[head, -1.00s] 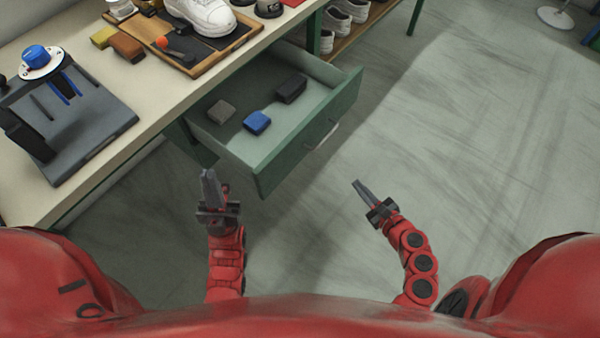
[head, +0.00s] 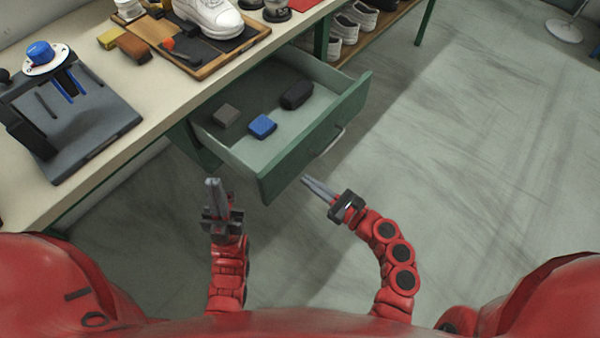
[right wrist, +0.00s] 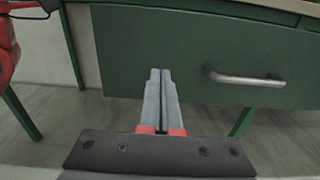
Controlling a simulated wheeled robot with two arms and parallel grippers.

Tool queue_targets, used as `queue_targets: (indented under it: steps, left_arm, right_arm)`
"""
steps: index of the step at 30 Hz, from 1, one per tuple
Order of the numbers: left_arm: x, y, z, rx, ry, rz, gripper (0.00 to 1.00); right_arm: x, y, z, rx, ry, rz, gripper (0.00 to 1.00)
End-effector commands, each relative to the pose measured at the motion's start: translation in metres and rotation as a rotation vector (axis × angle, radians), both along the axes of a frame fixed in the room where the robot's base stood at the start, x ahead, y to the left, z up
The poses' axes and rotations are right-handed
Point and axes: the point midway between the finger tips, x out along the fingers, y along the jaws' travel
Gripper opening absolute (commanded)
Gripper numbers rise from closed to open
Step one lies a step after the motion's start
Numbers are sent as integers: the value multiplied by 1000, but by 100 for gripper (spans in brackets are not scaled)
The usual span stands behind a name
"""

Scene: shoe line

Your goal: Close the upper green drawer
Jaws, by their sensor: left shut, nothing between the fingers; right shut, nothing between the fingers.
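The upper green drawer (head: 318,138) is pulled out from under the bench. Inside lie a grey block (head: 226,115), a blue block (head: 262,126) and a black block (head: 297,94). Its front panel and metal handle (right wrist: 243,77) face my right gripper in the right wrist view. My right gripper (head: 305,181) is shut and empty, with its tips close to the lower part of the drawer front, left of the handle; I cannot tell whether they touch. My left gripper (head: 212,182) is shut and empty, left of the drawer's near corner.
The bench top (head: 160,110) holds a grey fixture (head: 95,120) with a blue knob, and a wooden tray (head: 262,30) with a white shoe (head: 210,15). More shoes stand on a low shelf behind the drawer. The floor (head: 480,170) at right is clear.

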Motion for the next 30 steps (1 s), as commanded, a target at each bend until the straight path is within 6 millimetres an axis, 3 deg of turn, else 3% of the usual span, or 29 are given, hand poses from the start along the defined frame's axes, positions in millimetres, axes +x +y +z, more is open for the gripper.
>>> queue_targets:
  steps: [3,9,23,30]
  left_arm:
    - [0,0,0,0,0,0,0]
    - [0,0,0,0,0,0,0]
    - [0,0,1,0,0,0,0]
    - [0,0,14,0,0,0,0]
  right_arm:
    - [11,16,2,0,-4,6,0]
    - [23,29,1,-2,-4,1,0]
    - [26,31,1,-2,-2,-2,0]
    - [38,46,5,2,-1,-2,0]
